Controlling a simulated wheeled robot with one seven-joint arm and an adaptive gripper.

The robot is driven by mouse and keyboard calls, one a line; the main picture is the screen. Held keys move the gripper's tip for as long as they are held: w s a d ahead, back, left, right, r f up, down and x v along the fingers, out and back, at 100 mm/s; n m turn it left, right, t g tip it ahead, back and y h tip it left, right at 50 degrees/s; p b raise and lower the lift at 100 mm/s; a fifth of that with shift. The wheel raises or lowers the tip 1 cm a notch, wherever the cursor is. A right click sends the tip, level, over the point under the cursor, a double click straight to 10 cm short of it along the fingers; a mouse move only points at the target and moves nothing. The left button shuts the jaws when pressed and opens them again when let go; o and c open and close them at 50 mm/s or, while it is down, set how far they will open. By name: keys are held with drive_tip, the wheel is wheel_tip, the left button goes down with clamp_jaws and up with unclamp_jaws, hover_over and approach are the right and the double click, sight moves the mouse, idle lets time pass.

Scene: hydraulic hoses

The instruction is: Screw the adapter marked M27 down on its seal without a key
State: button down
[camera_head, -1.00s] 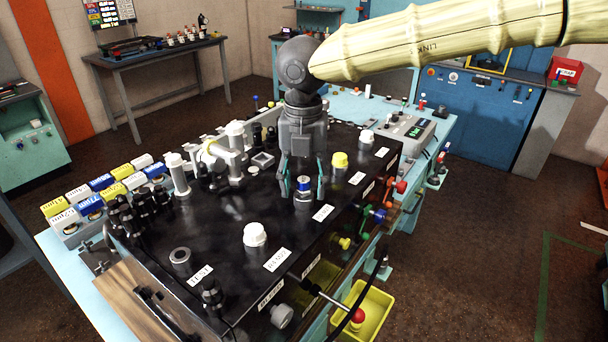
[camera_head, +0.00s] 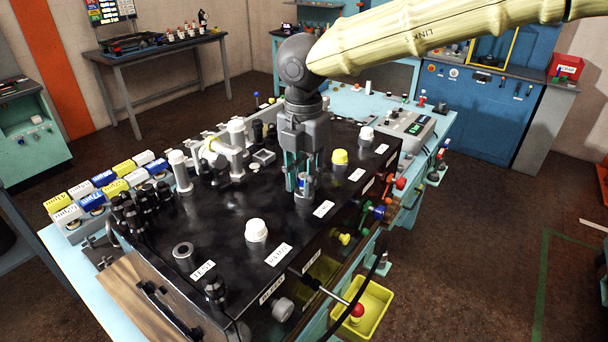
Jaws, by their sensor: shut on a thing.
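My gripper (camera_head: 304,183) points straight down over the black bench top. Its teal fingers are shut on a small adapter with a blue band (camera_head: 304,179), which stands upright on a grey round port (camera_head: 303,197). The fingers hide part of the adapter. I cannot read an M27 mark on it, nor see whether it touches its seal. A white label (camera_head: 323,208) lies in front of the port, too small to read.
A white cap (camera_head: 256,230) stands at front left, a yellow cap (camera_head: 340,157) and another white cap (camera_head: 366,134) behind right. Black fittings (camera_head: 131,215) and several coloured tagged blocks (camera_head: 92,200) crowd the left. A yellow bin (camera_head: 360,310) hangs at the front.

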drive_tip(key=shift+f+m, duration=0.15)
drive_tip(key=shift+m, duration=0.25)
drive_tip(key=m, duration=0.3)
drive_tip(key=shift+f+m, duration=0.1)
drive_tip(key=shift+m, duration=1.5)
drive_tip(key=shift+f+m, duration=0.1)
drive_tip(key=shift+m, duration=0.9)
drive_tip(key=m+b, duration=0.1)
drive_tip(key=m, duration=0.3)
